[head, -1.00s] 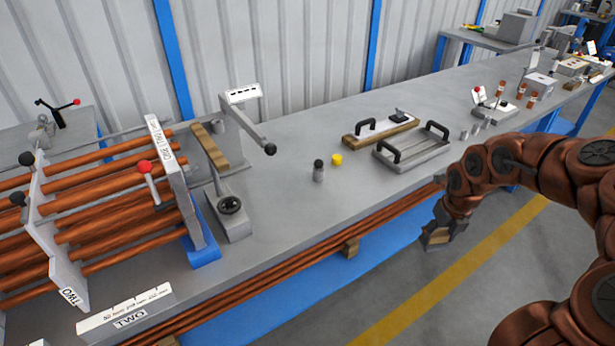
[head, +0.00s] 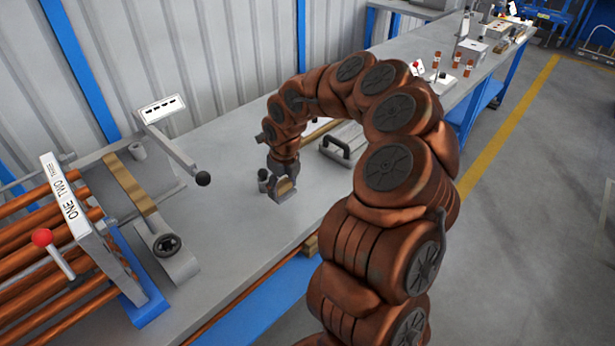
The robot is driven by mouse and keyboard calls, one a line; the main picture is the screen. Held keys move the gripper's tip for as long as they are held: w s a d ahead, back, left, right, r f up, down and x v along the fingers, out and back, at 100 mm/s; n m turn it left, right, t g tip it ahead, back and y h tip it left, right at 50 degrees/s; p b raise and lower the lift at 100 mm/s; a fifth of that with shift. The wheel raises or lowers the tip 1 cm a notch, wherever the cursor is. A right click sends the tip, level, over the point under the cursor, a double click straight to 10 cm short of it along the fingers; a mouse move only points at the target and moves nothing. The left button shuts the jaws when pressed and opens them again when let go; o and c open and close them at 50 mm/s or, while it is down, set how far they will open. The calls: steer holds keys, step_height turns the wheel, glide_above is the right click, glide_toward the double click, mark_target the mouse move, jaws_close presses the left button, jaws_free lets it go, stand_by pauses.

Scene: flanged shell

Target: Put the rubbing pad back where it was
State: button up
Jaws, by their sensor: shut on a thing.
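My gripper (head: 284,190) is low over the bench, with its fingers pointing down close to the bench top. It is shut on a small tan block (head: 285,186), which looks like the rubbing pad. The fingers hide part of the block, and I cannot tell whether it touches the bench.
The grey bench (head: 225,215) is clear in front of my gripper. A lever with a black ball (head: 203,179) reaches out to the left. Behind my arm are a black-handled grey tray (head: 345,138) and a partly hidden wooden board (head: 318,131). Copper bars (head: 30,235) fill the far left.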

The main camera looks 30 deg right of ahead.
steer(key=p, duration=0.3)
glide_above(312, 186)
steer(key=shift+s+d+f, duration=0.1)
steer(key=shift+s+f, duration=0.15)
steer(key=shift+f, duration=0.25)
steer(key=shift+s+f, duration=0.15)
steer(key=shift+f, duration=0.75)
steer(key=shift+f+p, duration=0.55)
steer(key=shift+f, duration=0.35)
steer(key=shift+f, duration=0.1)
steer(key=o, duration=1.2)
steer(key=shift+r, duration=0.8)
steer(key=r, duration=0.3)
steer(key=r+b, duration=0.1)
steer(key=r, duration=0.3)
steer(key=s+r+b, duration=0.1)
steer(key=r, duration=0.2)
steer(key=shift+d+r, duration=0.1)
steer(key=shift+r, duration=0.25)
